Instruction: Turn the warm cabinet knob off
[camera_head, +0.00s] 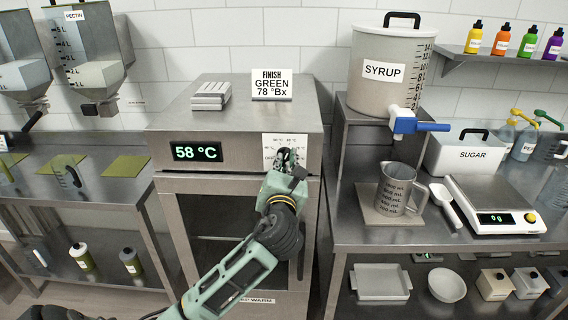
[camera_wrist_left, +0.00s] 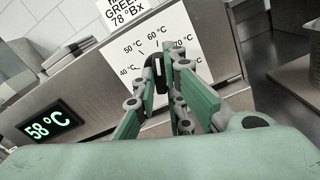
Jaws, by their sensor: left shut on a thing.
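The warm cabinet (camera_head: 235,110) stands in the middle of the head view, and its display (camera_head: 195,151) reads 58 °C. Its black knob (camera_wrist_left: 160,70) sits on a white dial plate (camera_wrist_left: 188,32) marked 40, 50, 60 and 70 °C. My left gripper (camera_head: 288,160) is at the dial. In the left wrist view its fingers (camera_wrist_left: 161,78) are shut on the knob, one on each side. The knob points roughly up, near the 60 °C mark. The gripper hides the lower part of the dial. My right gripper is not in view.
A finish card (camera_head: 272,85) and a stack of white pieces (camera_head: 211,95) are on the cabinet top. At right, a table holds a measuring jug (camera_head: 395,188), scale (camera_head: 495,205) and sugar box (camera_head: 470,153). The syrup pot (camera_head: 388,75) stands on a raised stand.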

